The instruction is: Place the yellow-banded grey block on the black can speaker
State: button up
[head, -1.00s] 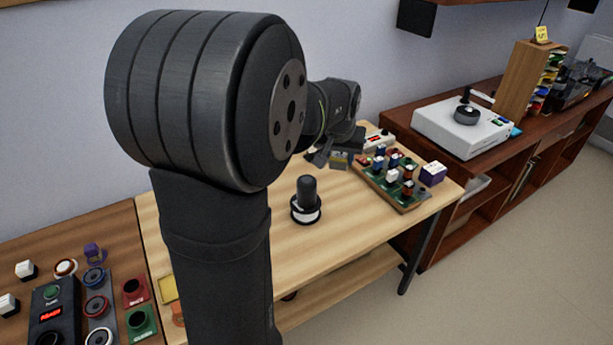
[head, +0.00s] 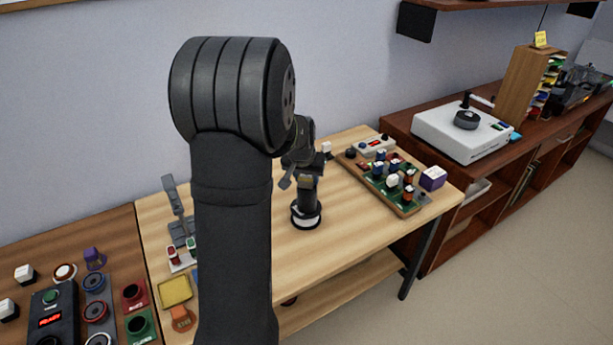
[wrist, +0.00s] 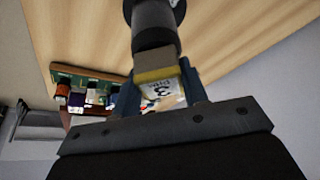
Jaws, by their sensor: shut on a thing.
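The black can speaker (head: 308,203) stands upright on the light wood table, with a white ring at its base. In the wrist view the can (wrist: 151,18) runs up from the middle to the top edge. My gripper (head: 307,180) is just above the can's top in the head view. In the wrist view its blue fingers (wrist: 158,92) are shut on the yellow-banded grey block (wrist: 157,74), which carries a white label. The block overlaps the near end of the can in that view. I cannot tell whether they touch.
A board with several coloured pieces (head: 428,206) lies right of the can, with a purple box (head: 433,178) beside it. A yellow tray (head: 175,291) and a grey stand (head: 177,215) are at the left. Bare table (head: 345,220) lies right of the can.

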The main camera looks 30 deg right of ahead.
jog(key=o, duration=1)
jog(key=shift+f, duration=0.1)
jog(key=v, duration=1.2)
